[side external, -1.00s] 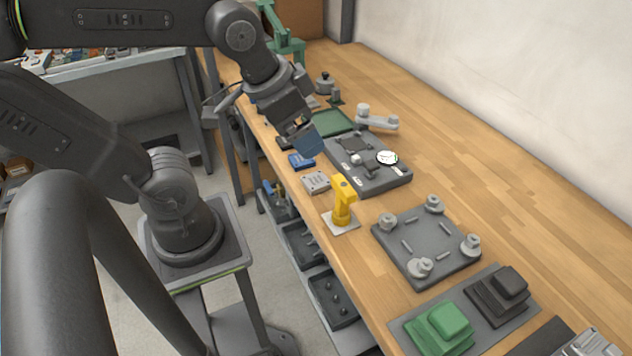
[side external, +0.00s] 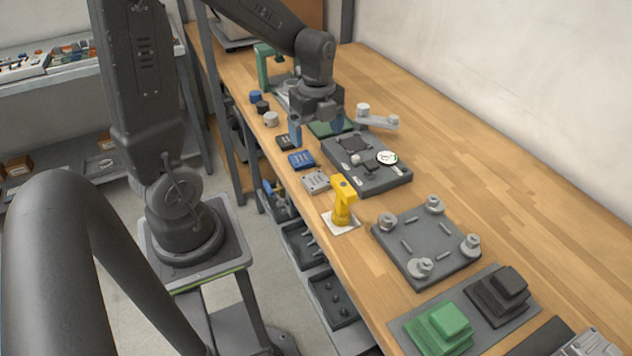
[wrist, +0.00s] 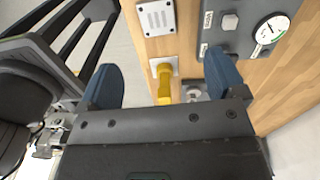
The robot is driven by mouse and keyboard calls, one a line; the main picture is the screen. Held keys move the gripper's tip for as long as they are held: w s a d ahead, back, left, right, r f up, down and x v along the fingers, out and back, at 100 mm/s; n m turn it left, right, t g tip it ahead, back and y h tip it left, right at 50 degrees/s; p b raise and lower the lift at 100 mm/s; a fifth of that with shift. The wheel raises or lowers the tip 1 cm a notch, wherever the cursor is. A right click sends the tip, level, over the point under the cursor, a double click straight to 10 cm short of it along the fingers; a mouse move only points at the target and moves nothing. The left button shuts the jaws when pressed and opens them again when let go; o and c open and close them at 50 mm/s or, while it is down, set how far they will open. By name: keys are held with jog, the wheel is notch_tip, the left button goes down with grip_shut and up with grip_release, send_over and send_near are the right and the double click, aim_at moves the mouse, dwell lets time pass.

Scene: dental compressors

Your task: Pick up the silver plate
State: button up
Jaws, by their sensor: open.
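The silver plate (side external: 317,182) is a small, light grey square block lying flat near the bench's front edge, between a blue plate (side external: 301,160) and a yellow part (side external: 343,200). In the wrist view the silver plate (wrist: 157,17) shows at the top centre, with slots in its middle and dark holes near its corners. My gripper (side external: 316,127) is open and empty, above the bench behind the blue and black plates in the side view. In the wrist view its blue fingers (wrist: 163,82) are spread wide, and the silver plate lies beyond them, untouched.
The yellow part stands upright on a pale square base, close to the silver plate. A dark grey panel (side external: 375,180) with a round gauge (side external: 387,158) lies to the right. A black plate (side external: 287,142) lies past the blue one. Bare wood is free along the wall side.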

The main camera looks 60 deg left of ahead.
send_over(316, 180)
jog(key=f, duration=0.7)
jog(key=shift+w+a+f, duration=0.2)
jog(key=shift+a, duration=0.15)
jog(key=shift+s+d+f, duration=0.1)
jog(key=shift+d+f, duration=0.05)
jog(key=shift+f, duration=1.15)
jog(key=shift+s+d+f, duration=0.1)
jog(key=shift+d+f, duration=0.05)
jog(key=shift+f, duration=1.15)
jog(key=c, duration=1.1)
jog(key=shift+r, duration=0.15)
